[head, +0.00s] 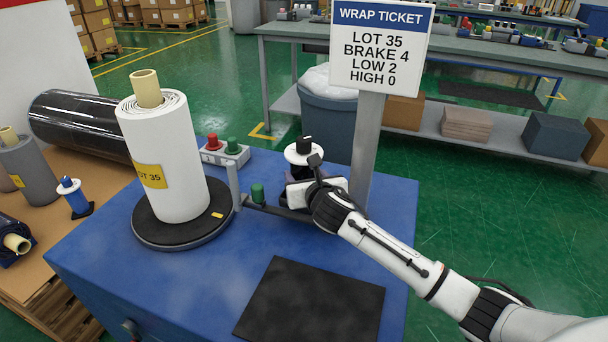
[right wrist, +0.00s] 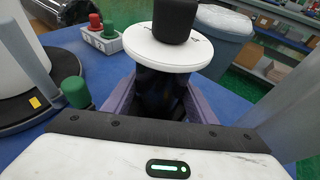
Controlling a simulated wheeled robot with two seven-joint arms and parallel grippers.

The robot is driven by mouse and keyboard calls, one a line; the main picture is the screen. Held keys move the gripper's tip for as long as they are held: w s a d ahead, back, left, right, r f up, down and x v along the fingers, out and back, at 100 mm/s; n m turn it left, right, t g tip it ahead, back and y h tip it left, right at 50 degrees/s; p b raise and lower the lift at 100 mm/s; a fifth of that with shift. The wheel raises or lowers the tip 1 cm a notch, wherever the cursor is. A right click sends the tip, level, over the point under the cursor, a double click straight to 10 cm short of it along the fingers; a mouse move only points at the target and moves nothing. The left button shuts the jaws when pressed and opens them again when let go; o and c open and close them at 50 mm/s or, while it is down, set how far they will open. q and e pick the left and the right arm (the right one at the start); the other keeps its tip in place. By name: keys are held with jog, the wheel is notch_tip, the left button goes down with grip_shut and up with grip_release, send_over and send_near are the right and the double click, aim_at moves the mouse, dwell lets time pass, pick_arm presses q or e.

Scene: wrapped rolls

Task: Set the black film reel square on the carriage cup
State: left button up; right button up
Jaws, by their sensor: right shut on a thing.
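The black film reel (right wrist: 155,92) has a white top flange (right wrist: 170,48) and a black knob (right wrist: 175,18). In the right wrist view it stands between the two dark purple fingers of my right gripper (right wrist: 158,104), which is shut on it. In the head view the reel's white flange (head: 303,153) shows above my right gripper (head: 302,182), and the reel looks about upright. A dark grey carriage bar (head: 277,210) runs low beside the gripper. The carriage cup is hidden in both views, so I cannot tell whether the reel touches it. My left gripper is not in view.
A white wrapped roll (head: 165,150) stands on a black turntable (head: 150,230). A green knob (head: 258,194) and a red-and-green button box (head: 224,153) are near the bar. A sign post (head: 366,150) stands close right of my gripper. A black mat (head: 310,303) lies in front.

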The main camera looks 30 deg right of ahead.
jog(key=o, duration=1.6)
jog(key=shift+r, duration=0.15)
jog(key=shift+f, duration=0.25)
jog(key=p+v, duration=0.1)
jog(key=v, duration=0.9)
jog(key=shift+r+p, duration=0.2)
jog(key=shift+p, duration=0.1)
jog(key=shift+s, duration=0.2)
